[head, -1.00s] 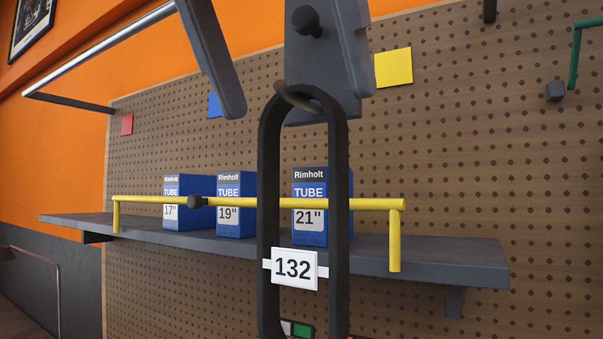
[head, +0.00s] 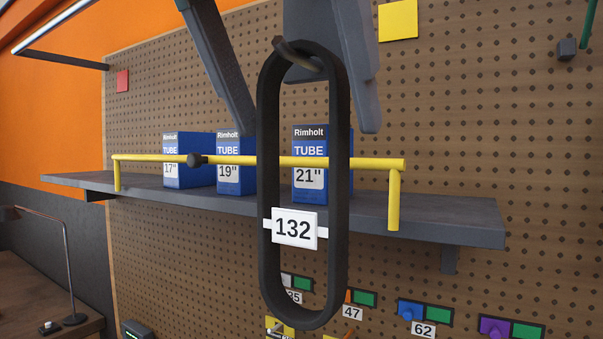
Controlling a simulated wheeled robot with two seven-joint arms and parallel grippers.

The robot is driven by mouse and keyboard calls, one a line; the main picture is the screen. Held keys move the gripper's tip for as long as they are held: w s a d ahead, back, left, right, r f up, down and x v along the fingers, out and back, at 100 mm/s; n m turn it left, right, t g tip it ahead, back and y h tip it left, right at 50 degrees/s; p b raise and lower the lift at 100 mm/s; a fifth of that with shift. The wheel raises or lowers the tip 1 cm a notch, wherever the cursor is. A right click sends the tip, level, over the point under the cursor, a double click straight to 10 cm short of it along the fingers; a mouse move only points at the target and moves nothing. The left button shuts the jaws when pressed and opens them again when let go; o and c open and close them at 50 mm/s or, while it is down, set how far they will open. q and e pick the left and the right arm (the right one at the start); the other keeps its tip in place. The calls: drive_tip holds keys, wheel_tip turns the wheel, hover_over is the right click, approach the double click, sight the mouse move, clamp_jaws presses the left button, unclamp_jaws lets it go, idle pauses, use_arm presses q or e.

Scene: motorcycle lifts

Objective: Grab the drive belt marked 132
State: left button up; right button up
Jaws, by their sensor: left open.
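My left gripper (head: 307,130) comes down from the top edge, dark grey. Its open fingers lie on either side of the belt's upper part in the picture. Where they overlap, the belt and hook show in front of the gripper. Nothing is held between the fingers, and I see no clear contact with the belt. My right gripper is not in view.
Behind the belt, a grey shelf (head: 445,217) with a yellow rail (head: 370,163) carries blue tube boxes (head: 310,190). Lower on the pegboard (head: 200,262) are coloured pieces with number tags, including 47 (head: 352,313) and 62 (head: 424,329). A bench (head: 35,295) stands at lower left.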

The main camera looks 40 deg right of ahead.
use_arm(q)
drive_tip(key=shift+x, duration=0.95)
drive_tip(key=c, duration=1.6)
drive_tip(key=shift+c, duration=0.2)
drive_tip(key=shift+r, duration=0.1)
